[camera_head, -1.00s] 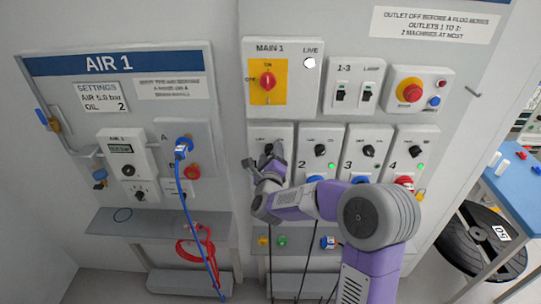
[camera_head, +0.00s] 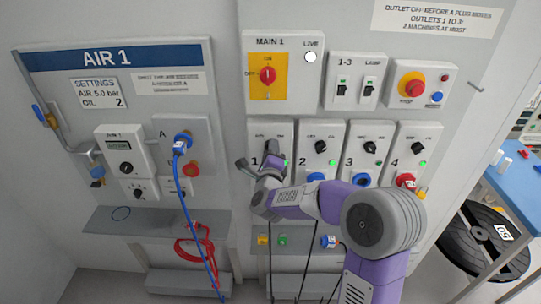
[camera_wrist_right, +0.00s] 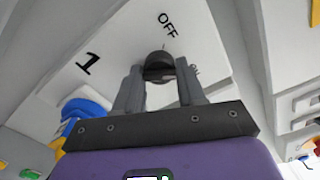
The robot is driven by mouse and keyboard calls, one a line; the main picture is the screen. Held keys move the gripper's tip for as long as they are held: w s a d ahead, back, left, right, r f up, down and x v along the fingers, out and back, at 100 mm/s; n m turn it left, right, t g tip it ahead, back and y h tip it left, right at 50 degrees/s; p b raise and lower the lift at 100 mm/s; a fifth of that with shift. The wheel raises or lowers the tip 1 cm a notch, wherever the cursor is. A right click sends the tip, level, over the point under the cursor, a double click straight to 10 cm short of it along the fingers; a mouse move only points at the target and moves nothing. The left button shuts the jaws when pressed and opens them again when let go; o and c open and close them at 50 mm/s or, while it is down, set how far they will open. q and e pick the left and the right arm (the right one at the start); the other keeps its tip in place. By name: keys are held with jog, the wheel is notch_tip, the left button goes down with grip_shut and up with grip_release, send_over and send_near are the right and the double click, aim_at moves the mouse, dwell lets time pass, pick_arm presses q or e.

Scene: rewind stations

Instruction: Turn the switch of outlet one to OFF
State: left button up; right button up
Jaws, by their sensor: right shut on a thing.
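The outlet one panel (camera_head: 258,130) is on the wall below the main switch, marked 1. In the right wrist view its black round switch knob (camera_wrist_right: 158,62) sits between the fingers of my right gripper (camera_wrist_right: 160,72), which is shut on it. The word OFF (camera_wrist_right: 168,25) is above the knob, and ON is partly hidden to its right. I cannot tell where the knob's pointer stands. In the head view my right gripper (camera_head: 256,157) covers much of the panel's lower part. A green lamp (camera_head: 285,162) shows beside it. My left gripper is not in view.
The yellow main switch plate (camera_head: 268,77) is above. A blue plug (camera_wrist_right: 88,108) is close by in the wrist view. Cables hang below.

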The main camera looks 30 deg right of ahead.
jog(key=n, duration=1.4)
jog(key=shift+r+n, duration=0.1)
jog(key=shift+n, duration=0.3)
dwell(0.4)
jog(key=o, duration=1)
jog(key=shift+v, duration=3.8)
